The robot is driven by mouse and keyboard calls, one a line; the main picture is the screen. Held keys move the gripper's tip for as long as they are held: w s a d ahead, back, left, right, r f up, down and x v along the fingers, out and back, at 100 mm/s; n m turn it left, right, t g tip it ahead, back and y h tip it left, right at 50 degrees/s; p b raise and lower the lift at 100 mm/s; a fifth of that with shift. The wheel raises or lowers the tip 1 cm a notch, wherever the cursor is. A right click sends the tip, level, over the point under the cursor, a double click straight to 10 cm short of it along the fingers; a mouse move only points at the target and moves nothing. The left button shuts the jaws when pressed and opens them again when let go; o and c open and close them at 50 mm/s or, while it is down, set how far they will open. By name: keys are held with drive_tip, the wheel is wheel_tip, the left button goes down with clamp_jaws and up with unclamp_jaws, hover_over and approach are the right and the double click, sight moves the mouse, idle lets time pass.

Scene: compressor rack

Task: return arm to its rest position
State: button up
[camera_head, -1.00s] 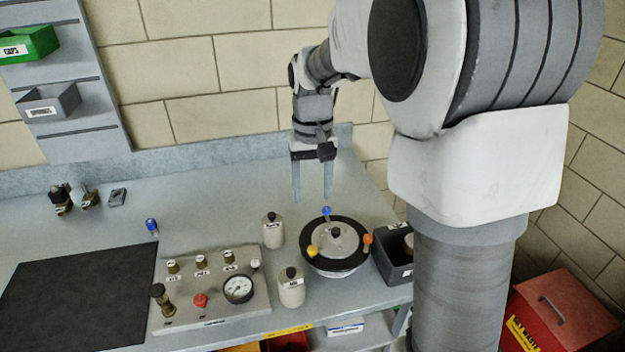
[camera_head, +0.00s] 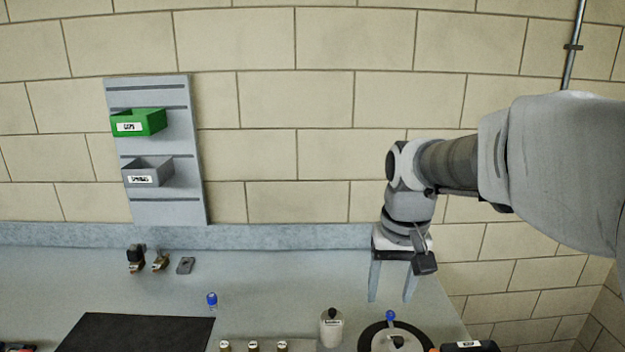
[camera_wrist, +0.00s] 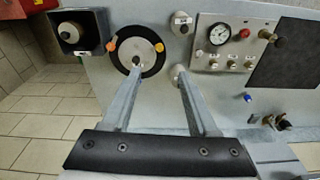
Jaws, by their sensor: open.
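My gripper (camera_head: 391,290) is open and empty. In the head view its two fingers point down above the right part of the bench, behind the round black-rimmed fixture (camera_head: 377,332). My arm reaches in from the right of the head view, bent down at the wrist.
A panel with a gauge (camera_wrist: 220,35) and knobs lies on the bench. A dark mat (camera_head: 130,333) lies at left. Small fittings (camera_head: 160,262) and a blue-capped piece (camera_head: 212,299) stand behind it. Green (camera_head: 139,122) and grey bins (camera_head: 148,172) hang on the wall. A dark box (camera_wrist: 80,32) is beside the fixture.

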drive_tip(key=s+r+t, duration=0.1)
drive_tip(key=s+t, duration=0.3)
drive_tip(key=s, duration=1.1)
drive_tip(key=shift+s+r+n, duration=0.25)
drive_tip(key=shift+s+n, duration=0.15)
drive_tip(key=shift+d, duration=0.15)
